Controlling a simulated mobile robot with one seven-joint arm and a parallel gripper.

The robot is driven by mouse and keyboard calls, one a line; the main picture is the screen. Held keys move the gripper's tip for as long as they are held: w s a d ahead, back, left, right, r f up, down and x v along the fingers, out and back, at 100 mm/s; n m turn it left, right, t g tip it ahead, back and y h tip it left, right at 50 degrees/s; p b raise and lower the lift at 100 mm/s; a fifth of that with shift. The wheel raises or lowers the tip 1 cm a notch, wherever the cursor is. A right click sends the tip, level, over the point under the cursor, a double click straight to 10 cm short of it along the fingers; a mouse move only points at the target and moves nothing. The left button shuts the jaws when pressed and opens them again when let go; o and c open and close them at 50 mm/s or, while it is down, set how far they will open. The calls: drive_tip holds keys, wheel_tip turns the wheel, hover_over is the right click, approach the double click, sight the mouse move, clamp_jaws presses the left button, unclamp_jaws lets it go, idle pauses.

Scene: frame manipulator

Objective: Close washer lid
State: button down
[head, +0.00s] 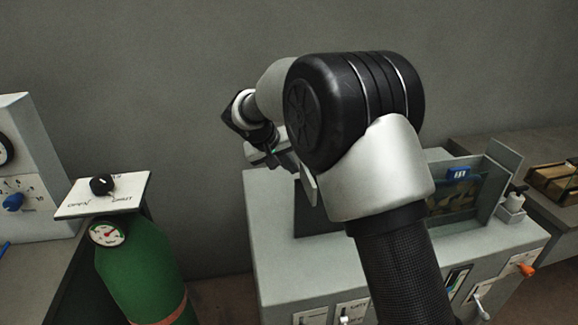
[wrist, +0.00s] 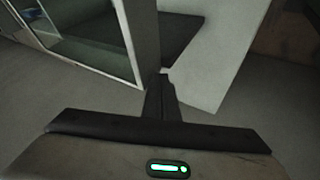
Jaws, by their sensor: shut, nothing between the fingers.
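The washer is a grey cabinet (head: 275,235) in front of me, with a dark opening in its top partly behind my arm. A thin pale panel (head: 309,186), possibly the lid, stands raised beside my gripper in the head view. My gripper (head: 287,161) is above the cabinet's left part, partly hidden by my arm. In the wrist view my gripper (wrist: 162,78) is shut and empty. A flat grey panel (wrist: 215,60) lies just beyond and right of its tips, with a dark recess (wrist: 180,35) behind; I cannot tell whether they touch.
A green gas cylinder (head: 142,262) with a gauge stands left of the cabinet. A clear-sided tank (head: 452,197) and an upright grey plate (head: 503,155) are at the right. Wall space above is free.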

drive_tip(key=w+d, duration=0.3)
drive_tip(key=d, duration=0.8)
drive_tip(key=w+d+p, duration=0.1)
drive_tip(key=w+d, duration=0.2)
drive_tip(key=d, duration=0.8)
drive_tip(key=w+d, duration=0.3)
drive_tip(key=d, duration=0.7)
drive_tip(key=shift+w+d+p, duration=0.15)
drive_tip(key=shift+d+p, duration=0.2)
drive_tip(key=shift+d, duration=0.05)
drive_tip(key=shift+w+d+r, duration=0.1)
drive_tip(key=shift+d, duration=0.25)
drive_tip(key=shift+d, duration=0.1)
